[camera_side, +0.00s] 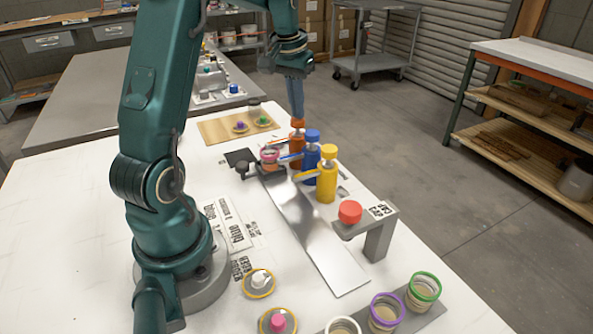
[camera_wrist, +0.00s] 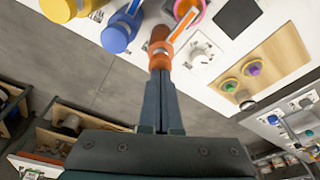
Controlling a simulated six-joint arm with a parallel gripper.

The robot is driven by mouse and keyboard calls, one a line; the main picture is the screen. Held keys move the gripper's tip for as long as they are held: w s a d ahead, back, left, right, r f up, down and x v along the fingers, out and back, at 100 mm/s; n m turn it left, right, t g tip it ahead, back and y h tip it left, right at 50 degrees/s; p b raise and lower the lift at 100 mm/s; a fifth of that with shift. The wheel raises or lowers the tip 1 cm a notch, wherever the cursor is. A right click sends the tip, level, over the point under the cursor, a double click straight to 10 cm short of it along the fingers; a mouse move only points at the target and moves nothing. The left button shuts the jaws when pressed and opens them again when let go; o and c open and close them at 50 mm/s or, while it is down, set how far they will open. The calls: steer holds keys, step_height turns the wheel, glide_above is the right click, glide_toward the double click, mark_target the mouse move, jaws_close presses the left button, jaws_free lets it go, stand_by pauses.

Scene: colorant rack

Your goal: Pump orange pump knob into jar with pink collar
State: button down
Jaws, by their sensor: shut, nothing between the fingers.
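The orange pump bottle (camera_side: 297,142) stands at the far end of a row of three pumps, with its orange knob (camera_side: 297,123) on top. My gripper (camera_side: 297,115) is shut and empty, its fingertips pointing down at the top of that knob. In the wrist view, the closed fingertips (camera_wrist: 160,72) meet or nearly meet the orange knob (camera_wrist: 160,61); contact is hard to tell. The jar with the pink collar (camera_side: 269,155) stands in a dark holder at the far end of the metal track, by the orange spout. Its collar also shows in the wrist view (camera_wrist: 203,14).
Blue (camera_side: 312,158) and yellow (camera_side: 327,180) pumps stand close beside the orange one. The metal track (camera_side: 315,235) runs toward the front. A stand with a red button (camera_side: 350,211) is at right. Several collared jars (camera_side: 424,288) stand at the front edge.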

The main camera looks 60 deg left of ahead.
steer(key=shift+f, duration=0.95)
steer(key=shift+r, duration=1.35)
steer(key=shift+f, duration=0.2)
steer(key=shift+f, duration=1.15)
steer(key=shift+r, duration=1.35)
steer(key=shift+f, duration=0.1)
